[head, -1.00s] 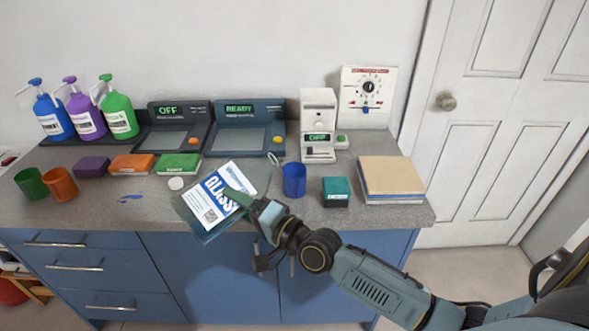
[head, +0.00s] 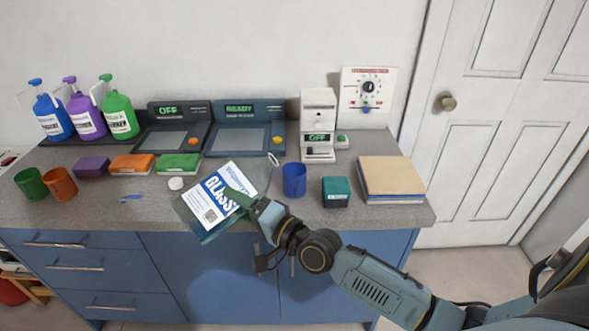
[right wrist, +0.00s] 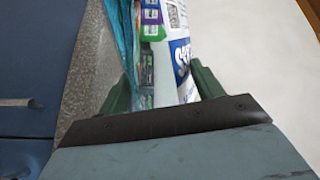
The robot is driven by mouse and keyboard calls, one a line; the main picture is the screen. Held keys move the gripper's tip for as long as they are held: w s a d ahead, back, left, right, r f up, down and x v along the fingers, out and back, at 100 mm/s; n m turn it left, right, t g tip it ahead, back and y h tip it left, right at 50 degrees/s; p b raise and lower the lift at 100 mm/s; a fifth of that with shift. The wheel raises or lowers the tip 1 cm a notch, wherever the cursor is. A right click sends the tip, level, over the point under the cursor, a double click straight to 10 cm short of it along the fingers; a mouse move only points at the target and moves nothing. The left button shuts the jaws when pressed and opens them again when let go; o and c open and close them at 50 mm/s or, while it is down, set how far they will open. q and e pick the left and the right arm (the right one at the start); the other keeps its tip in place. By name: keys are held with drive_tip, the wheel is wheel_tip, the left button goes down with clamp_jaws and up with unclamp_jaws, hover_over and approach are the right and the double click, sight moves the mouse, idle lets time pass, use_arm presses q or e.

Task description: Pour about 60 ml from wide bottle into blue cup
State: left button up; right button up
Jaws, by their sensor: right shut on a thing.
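The wide bottle (head: 206,202), a large see-through teal container with a white and blue label reading "GLASS", is tilted in front of the counter's middle. Its upper end leans right, with a pale ring (head: 273,159) just left of the blue cup's rim. My right gripper (head: 240,198) is shut on the bottle's side; the right wrist view shows the label between its green fingers (right wrist: 168,88). The blue cup (head: 294,181) stands upright on the counter, right of the bottle. I cannot tell whether liquid is flowing or in the cup. My left gripper is not in view.
A teal box (head: 336,192) and a stack of boards (head: 391,180) stand right of the cup. A white device (head: 319,125) is behind it. Green (head: 31,183) and orange (head: 61,184) cups and several pump bottles (head: 119,114) are at left. A white lid-like disc (head: 176,183) lies left of the bottle.

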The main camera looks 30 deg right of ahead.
sight(267, 174)
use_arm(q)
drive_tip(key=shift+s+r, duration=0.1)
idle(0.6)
